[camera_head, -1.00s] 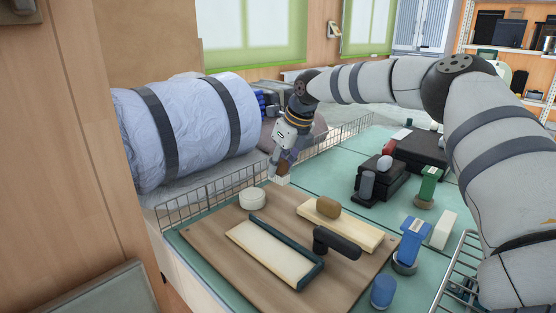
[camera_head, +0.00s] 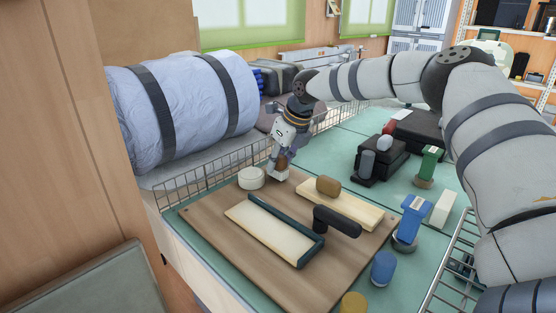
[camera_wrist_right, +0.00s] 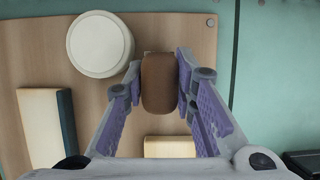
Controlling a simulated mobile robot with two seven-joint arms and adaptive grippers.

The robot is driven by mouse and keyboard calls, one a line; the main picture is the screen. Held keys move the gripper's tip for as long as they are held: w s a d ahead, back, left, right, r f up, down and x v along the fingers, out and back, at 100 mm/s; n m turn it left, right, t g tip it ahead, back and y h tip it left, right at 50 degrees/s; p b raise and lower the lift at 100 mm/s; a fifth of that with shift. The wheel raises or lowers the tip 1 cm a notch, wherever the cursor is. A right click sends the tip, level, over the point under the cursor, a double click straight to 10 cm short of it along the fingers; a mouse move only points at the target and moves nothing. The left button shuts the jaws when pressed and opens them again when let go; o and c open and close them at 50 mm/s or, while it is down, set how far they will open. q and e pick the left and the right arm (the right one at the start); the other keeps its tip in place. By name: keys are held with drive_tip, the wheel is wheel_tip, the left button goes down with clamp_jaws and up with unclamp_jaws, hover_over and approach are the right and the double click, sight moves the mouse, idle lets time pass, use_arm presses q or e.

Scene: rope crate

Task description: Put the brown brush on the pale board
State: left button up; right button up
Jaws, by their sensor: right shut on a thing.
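My right gripper (camera_wrist_right: 160,95) is shut on the brown brush (camera_wrist_right: 158,82), which stands between its two fingers in the wrist view. In the head view the brush (camera_head: 282,163) hangs below my right gripper (camera_head: 284,154), with a pale part under it, at the far corner of the wooden base. Whether it touches the base, I cannot tell. The pale board (camera_head: 362,212) lies nearer and to the right, with a tan oval block (camera_head: 328,185) on it. It also shows below the brush in the wrist view (camera_wrist_right: 170,147). My left gripper is out of view.
A white round tub (camera_head: 251,178) stands just left of the brush. A dark-edged pale tray (camera_head: 262,232) and a black-handled tool (camera_head: 336,222) are on the wooden base (camera_head: 205,210). Blue and green stampers and dark boxes stand to the right. A wire fence runs behind.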

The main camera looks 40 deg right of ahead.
drive_tip(key=shift+f, duration=0.35)
drive_tip(key=o, duration=1.1)
drive_tip(key=v, duration=1.2)
